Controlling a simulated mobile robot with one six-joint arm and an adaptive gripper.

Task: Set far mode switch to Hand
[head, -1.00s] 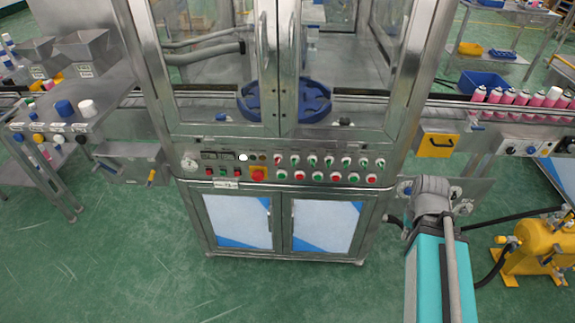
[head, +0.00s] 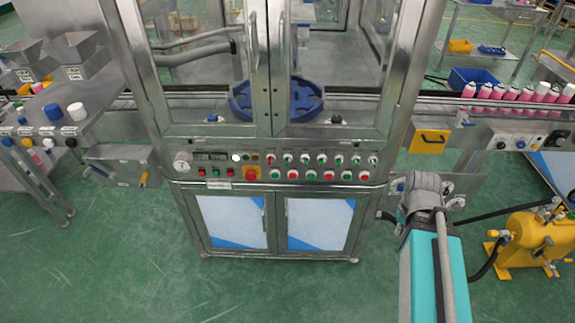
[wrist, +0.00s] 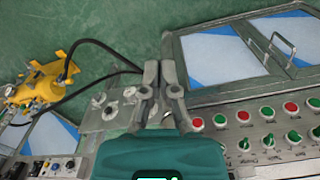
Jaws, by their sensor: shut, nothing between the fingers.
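The machine's front control panel (head: 275,172) carries an upper row of green and red selector switches (head: 322,159) and a lower row of red and green buttons (head: 319,175). In the wrist view these appear upside down, with green selectors (wrist: 268,141) at the lower right and round buttons (wrist: 243,116) above them. Which knob is the far mode switch I cannot tell; labels are too small to read. My gripper (wrist: 160,68) is shut and empty, beside the panel's button end and apart from the switches. In the head view its fingers are hidden.
A small panel with black knobs (head: 516,144) sits below the pink cans (head: 510,94) on the right conveyor. A yellow pump (head: 527,241) with black hoses stands at lower right. A side table (head: 35,128) with knobs is at left. Green floor is clear in front.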

